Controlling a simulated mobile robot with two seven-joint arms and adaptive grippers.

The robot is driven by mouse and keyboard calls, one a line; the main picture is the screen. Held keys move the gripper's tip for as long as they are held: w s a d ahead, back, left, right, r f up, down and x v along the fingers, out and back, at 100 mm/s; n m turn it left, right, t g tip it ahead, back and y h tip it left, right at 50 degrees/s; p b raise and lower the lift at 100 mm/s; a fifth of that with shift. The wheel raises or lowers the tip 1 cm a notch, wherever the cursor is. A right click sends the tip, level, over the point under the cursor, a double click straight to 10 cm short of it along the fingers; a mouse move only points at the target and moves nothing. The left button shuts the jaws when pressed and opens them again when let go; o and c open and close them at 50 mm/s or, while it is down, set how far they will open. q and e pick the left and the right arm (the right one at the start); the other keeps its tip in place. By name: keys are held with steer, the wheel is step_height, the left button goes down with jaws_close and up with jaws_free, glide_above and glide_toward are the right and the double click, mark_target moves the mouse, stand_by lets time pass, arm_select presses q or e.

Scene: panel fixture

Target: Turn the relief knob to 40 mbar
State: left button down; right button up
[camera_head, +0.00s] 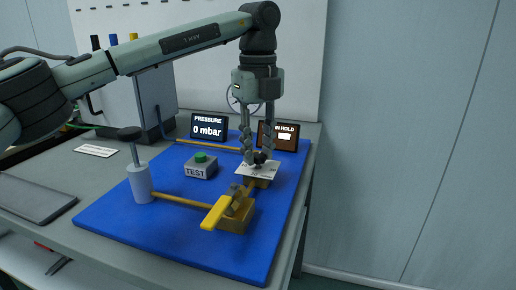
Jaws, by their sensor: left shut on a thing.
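My left gripper (258,153) reaches down from above at the right side of the blue board (120,215). Its fingers are closed on a small dark relief knob (259,157), which sits over a white dial plate (254,171) on a brass block. The fingers hide part of the knob, and the dial marks are too small to read. The pressure display (208,127) reads 0 mbar. My right gripper is not in view.
A yellow lever valve (216,212) stands in front of the dial plate. A grey box with a green TEST button (200,165), a hand pump (138,180) and a second display (278,136) stand on the board. Brass pipes run between them.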

mark_target(258, 155)
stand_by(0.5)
arm_select(q)
steer(key=c, duration=1.2)
jaws_free()
steer(key=shift+r, duration=0.1)
step_height(258, 155, up, 12)
